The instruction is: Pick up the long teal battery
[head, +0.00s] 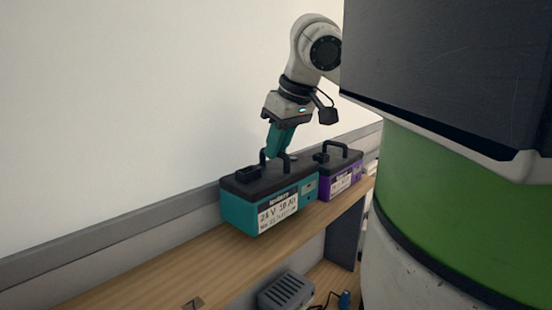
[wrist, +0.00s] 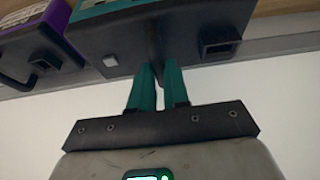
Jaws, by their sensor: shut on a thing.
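The long teal battery (head: 240,215) has a dark top with a black handle and a white label reading 24 V. It appears to stand upright on the wooden shelf; I see no clear gap under it. My gripper (head: 271,155) comes down from above with teal fingers, shut on the battery's handle. In the wrist view, the fingers (wrist: 159,88) close on the dark handle, and the battery's dark top (wrist: 125,45) fills the upper middle. The fingertips are partly hidden by the handle and top.
A purple battery (head: 341,182) stands close to the right of the teal one, also in the wrist view (wrist: 50,25). The wooden shelf (head: 150,275) is clear to the left. A pale wall (head: 120,110) rises behind. A grey charger-like box (head: 286,291) sits lower down.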

